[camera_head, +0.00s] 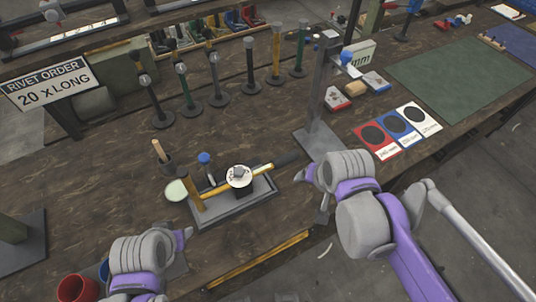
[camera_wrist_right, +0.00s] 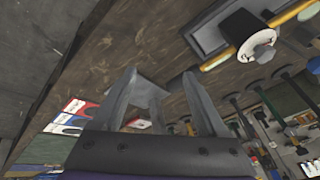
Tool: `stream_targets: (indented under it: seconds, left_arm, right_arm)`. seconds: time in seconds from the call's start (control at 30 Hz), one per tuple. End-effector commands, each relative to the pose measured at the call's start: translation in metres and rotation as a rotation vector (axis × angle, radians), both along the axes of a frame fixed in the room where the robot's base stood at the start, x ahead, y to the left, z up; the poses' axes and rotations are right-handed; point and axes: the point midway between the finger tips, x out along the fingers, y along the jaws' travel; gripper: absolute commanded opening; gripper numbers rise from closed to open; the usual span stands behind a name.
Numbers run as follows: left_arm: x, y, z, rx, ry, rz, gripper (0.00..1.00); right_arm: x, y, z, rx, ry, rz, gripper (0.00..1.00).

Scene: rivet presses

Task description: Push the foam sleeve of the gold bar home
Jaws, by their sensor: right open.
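The gold bar (camera_head: 223,186) lies slanted across a grey base plate (camera_head: 236,209) at the middle of the bench, under a white round-topped clamp (camera_head: 239,176). A dark foam sleeve (camera_head: 288,158) is around its right end.
A grey post on a flat foot (camera_head: 317,139) stands close behind my right gripper. Several upright posts on round bases (camera_head: 219,98) line the back. Red, blue and white cards (camera_head: 396,126) lie to the right. A wooden hammer (camera_head: 165,158) and red cup (camera_head: 78,288) are at the left.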

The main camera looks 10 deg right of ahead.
Motion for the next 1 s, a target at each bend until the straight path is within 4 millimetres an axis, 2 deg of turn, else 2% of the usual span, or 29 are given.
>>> stream_targets:
  seconds: [0.03, 0.1, 0.2, 0.3, 0.47, 0.57, 1.0]
  left_arm:
    - [-0.002, 0.000, -0.006, 0.002, 0.002, -0.006, 0.52]
    - [-0.003, 0.000, -0.009, 0.003, 0.003, -0.008, 0.52]
    - [-0.004, 0.000, -0.012, 0.003, 0.006, -0.005, 0.52]
    - [-0.005, 0.000, -0.014, 0.002, 0.008, -0.004, 0.52]
    - [-0.005, 0.000, -0.016, 0.001, 0.009, -0.003, 0.52]
    - [-0.005, 0.000, -0.017, 0.001, 0.010, -0.003, 0.52]
    - [-0.008, 0.000, -0.026, 0.001, 0.015, -0.002, 0.52]
  right_arm:
    - [0.022, 0.003, 0.005, 0.060, 0.027, -0.111, 0.75]
    - [0.045, 0.008, 0.011, 0.140, 0.064, -0.274, 0.75]
    - [0.073, 0.013, 0.016, 0.229, 0.108, -0.465, 0.75]
    - [0.091, 0.017, 0.017, 0.285, 0.140, -0.595, 0.75]
    - [0.104, 0.019, 0.015, 0.321, 0.160, -0.682, 0.75]
    - [0.107, 0.020, 0.006, 0.322, 0.161, -0.687, 0.75]
    - [0.129, 0.028, -0.068, 0.321, 0.160, -0.685, 0.75]
